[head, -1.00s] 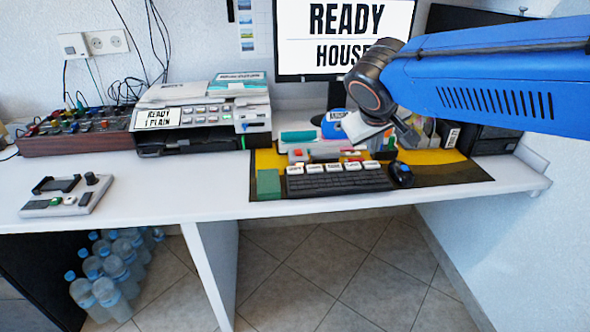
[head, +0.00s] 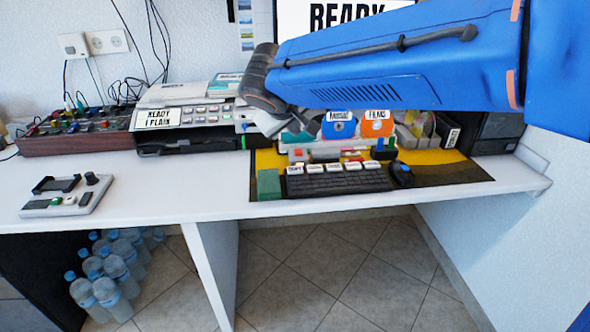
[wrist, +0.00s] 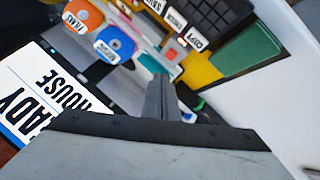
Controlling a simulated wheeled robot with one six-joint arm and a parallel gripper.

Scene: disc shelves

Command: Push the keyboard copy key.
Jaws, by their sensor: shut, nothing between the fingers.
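The black keyboard (head: 345,184) lies on the desk mat, with a row of white labelled keys along its back edge. The leftmost white key (head: 294,169) appears to be the copy key. In the wrist view the key marked COPY (wrist: 194,42) shows beside the black keys (wrist: 218,14), near the green pad. My gripper (head: 278,128) is above and behind the keyboard's left end, in front of the printer's right side, partly hidden by my arm. In the wrist view my gripper's fingers (wrist: 162,84) are together and empty, apart from the copy key.
A green pad (head: 268,184) lies left of the keyboard and a mouse (head: 402,174) right of it. Behind stand a device with coloured buttons (head: 325,153) and blue and orange discs (head: 376,123). The printer (head: 195,115) is at left.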

